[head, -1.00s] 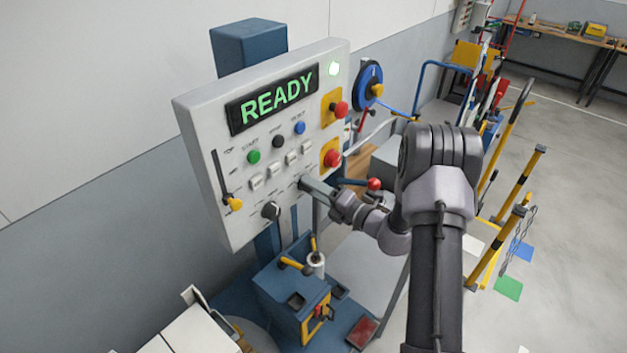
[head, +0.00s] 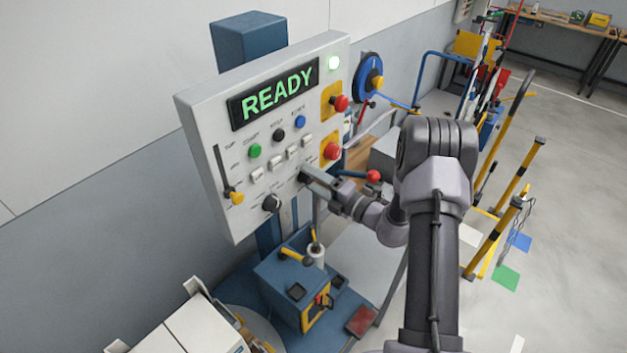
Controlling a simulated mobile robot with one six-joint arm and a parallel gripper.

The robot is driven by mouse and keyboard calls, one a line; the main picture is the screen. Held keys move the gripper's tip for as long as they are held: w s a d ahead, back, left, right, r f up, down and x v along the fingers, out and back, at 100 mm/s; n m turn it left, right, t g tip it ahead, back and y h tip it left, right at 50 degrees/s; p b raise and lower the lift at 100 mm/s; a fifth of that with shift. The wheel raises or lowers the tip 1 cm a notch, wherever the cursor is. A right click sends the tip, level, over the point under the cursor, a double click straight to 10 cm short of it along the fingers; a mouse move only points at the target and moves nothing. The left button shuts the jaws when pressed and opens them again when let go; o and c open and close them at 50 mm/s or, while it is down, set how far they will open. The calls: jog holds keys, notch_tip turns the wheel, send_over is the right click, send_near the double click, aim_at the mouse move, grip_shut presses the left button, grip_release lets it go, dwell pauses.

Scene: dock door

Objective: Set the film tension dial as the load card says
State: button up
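The white control panel (head: 205,125) shows a lit green READY display (head: 278,93). A dark knob (head: 271,203) with a pale marking sits low on the panel, left of my gripper. My gripper (head: 305,177) is at the lower right of the panel face, with its fingertips at or very near the surface. The fingers hide what is directly behind them, and I cannot tell whether they hold a second knob there. The small labels are too blurred to read, so I cannot tell which knob is film tension. I cannot make out a load card.
A red-tipped lever (head: 373,176) is close to my wrist. A blue machine base (head: 290,282) stands below.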

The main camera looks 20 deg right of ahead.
jog(key=shift+s, duration=0.1)
jog(key=v, duration=1.7)
jog(key=shift+s+d, duration=0.1)
jog(key=s+a+r+n+g+y+b, duration=0.1)
jog(key=s+a+n+g+b, duration=0.25)
jog(key=a+n, duration=0.35)
jog(key=s+a+n+g+b, duration=0.25)
jog(key=a+n+g, duration=0.25)
jog(key=a+n, duration=0.25)
jog(key=s+a+r+n+g+y+b, duration=0.1)
jog(key=s+a+n+g+b, duration=0.1)
jog(key=a+n+g+b, duration=0.35)
jog(key=s+a+f+n+t+h+b, duration=0.1)
jog(key=s+n+t+h+b, duration=0.3)
jog(key=n, duration=1.7)
jog(key=s+f+h+b, duration=0.1)
jog(key=s+h+b, duration=0.2)
jog(key=s+h, duration=0.2)
jog(key=shift+s+n, duration=0.4)
jog(key=shift+s, duration=0.55)
